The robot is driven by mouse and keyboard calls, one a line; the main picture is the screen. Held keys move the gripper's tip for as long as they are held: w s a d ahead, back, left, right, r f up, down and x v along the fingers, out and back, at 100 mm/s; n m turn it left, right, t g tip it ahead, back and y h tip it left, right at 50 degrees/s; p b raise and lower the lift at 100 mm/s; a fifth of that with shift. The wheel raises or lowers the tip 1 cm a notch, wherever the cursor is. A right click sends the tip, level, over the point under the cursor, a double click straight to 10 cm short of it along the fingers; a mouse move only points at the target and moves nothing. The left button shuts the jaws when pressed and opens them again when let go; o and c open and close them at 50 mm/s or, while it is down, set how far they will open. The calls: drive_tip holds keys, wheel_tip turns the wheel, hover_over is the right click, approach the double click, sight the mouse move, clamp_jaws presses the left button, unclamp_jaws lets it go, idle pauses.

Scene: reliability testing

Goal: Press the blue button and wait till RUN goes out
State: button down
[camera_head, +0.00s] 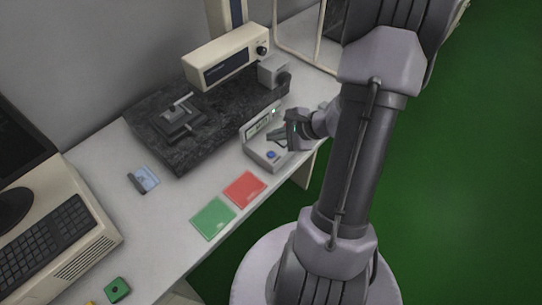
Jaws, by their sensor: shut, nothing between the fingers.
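The blue button (271,155) sits on the top of a small light-grey control box (262,163) near the bench's front edge. A small upright panel (262,122) at the back of the box has a lit green lamp (274,111); any RUN lettering is too small to read. My gripper (270,138) is shut and empty. It comes in from the right, over the box, and its fingertips show just behind the button in the picture. I cannot tell whether they touch anything.
A dark stone slab (155,128) with a fixture (182,118) and a cream instrument (225,58) stands behind. Green (213,217) and red (245,189) mats lie front-left of the box. A keyboard (45,238) is far left. Green floor (470,200) is open at right.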

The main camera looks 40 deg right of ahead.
drive_tip(key=b, duration=0.3)
hover_over(274, 155)
wheel_tip(274, 155, down, 5)
drive_tip(key=shift+r, duration=0.2)
drive_tip(key=shift+f+b, duration=0.45)
drive_tip(key=shift+b, duration=0.1)
idle(1.1)
drive_tip(key=shift+f+b, duration=0.45)
drive_tip(key=shift+b, duration=0.2)
drive_tip(key=shift+f+b, duration=0.35)
drive_tip(key=shift+b, duration=0.2)
drive_tip(key=shift+r, duration=0.1)
idle(0.5)
drive_tip(key=shift+r+p, duration=0.5)
drive_tip(key=shift+r, duration=0.2)
